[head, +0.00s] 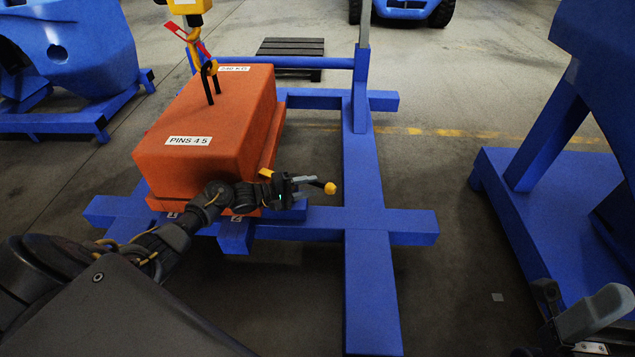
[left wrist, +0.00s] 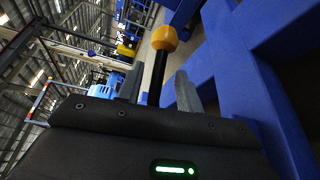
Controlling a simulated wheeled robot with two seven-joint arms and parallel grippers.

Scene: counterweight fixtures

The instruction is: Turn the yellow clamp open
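The yellow clamp shows as a dark lever with a round yellow knob (head: 330,188) at its end, at the front right of the orange block. In the left wrist view the yellow knob (left wrist: 164,38) stands beyond my fingertips, and its black rod (left wrist: 157,76) runs between the fingers. My left gripper (head: 302,187) is around the lever with its fingers apart, a gap showing beside the rod. The clamp's base is hidden behind my gripper and wrist. A small yellow piece (head: 265,172) shows just behind the wrist. Part of my right gripper (head: 592,316) shows at the lower right; its fingertips are unclear.
The orange block (head: 207,125), labelled PINS 4 5, rests on a blue frame (head: 372,270). Other blue fixtures (head: 545,235) stand at right and far left. Floor between frame and right fixture is clear.

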